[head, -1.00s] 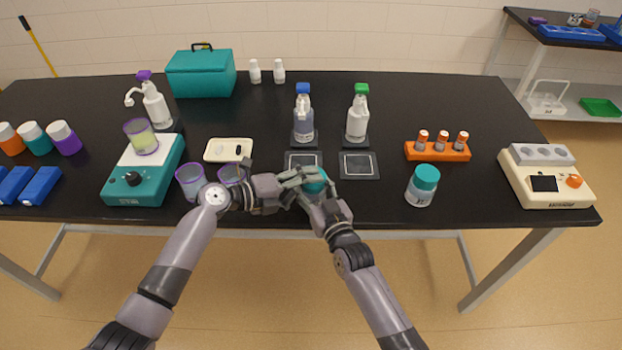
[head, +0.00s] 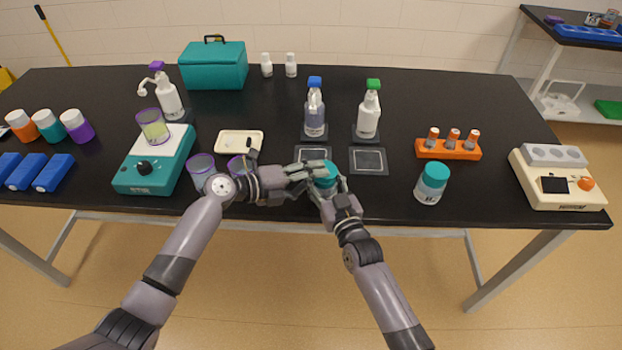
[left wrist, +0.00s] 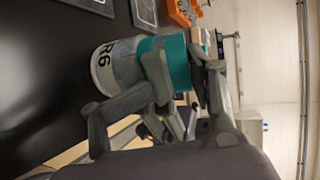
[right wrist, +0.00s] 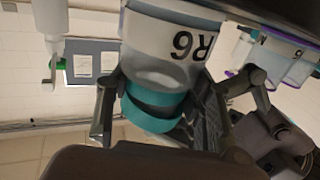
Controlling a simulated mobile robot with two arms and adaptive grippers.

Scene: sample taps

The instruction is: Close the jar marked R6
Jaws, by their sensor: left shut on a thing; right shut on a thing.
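The jar marked R6 shows its label in the left wrist view (left wrist: 103,66) and upside down in the right wrist view (right wrist: 165,45). It has a white label band and a teal lid (head: 326,174) at its top. My left gripper (head: 312,172) is shut on the teal lid, coming from the left. The fingers hide much of the jar in the head view. The lid sits at the jar's mouth; I cannot tell how tight it is.
Another teal-lidded jar (head: 432,183) stands to the right. Behind are two square pads (head: 368,161) and two spray bottles (head: 368,112). Purple-rimmed cups (head: 201,168) stand near my left wrist. An orange rack (head: 448,150) is at right. The table's front edge is close.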

